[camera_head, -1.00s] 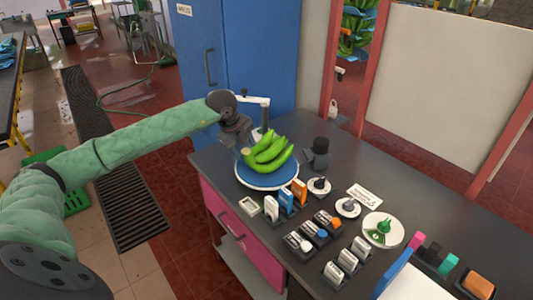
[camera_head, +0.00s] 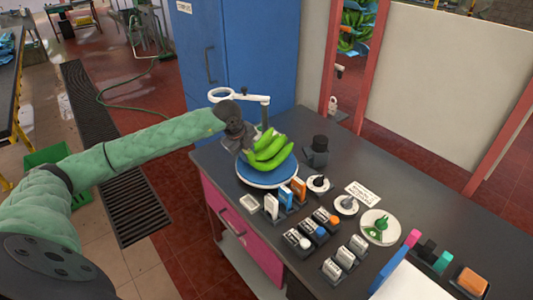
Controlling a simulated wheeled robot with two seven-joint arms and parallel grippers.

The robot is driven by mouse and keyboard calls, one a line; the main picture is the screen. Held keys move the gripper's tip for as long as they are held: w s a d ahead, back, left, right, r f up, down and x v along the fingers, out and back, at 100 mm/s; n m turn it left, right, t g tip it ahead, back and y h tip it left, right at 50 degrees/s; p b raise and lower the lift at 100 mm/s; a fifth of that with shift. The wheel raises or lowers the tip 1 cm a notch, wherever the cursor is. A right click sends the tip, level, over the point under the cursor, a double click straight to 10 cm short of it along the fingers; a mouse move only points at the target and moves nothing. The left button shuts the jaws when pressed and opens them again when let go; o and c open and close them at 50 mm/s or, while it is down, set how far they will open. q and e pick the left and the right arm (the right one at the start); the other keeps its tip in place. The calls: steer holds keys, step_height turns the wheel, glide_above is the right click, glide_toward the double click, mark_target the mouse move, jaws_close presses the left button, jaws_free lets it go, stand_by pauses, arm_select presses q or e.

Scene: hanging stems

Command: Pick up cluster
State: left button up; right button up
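A cluster of green bananas (camera_head: 270,151) lies on a round plate with a blue top and white rim (camera_head: 266,181), on the dark counter. My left gripper (camera_head: 243,147) reaches in from the left, above the plate's left side. It is at the cluster's left, crown end and partly covers it. Its fingers are dark and small here, so I cannot tell whether they are open or shut on the crown. My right gripper is not in view.
A white ring on an arm (camera_head: 225,95) stands just behind my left gripper. A black-topped device (camera_head: 318,151) stands right of the plate. Small holders and tools (camera_head: 314,230) crowd the counter's front. A blue cabinet (camera_head: 235,50) stands behind.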

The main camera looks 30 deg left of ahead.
arm_select(q)
jaws_close()
steer(key=shift+w+r, duration=0.1)
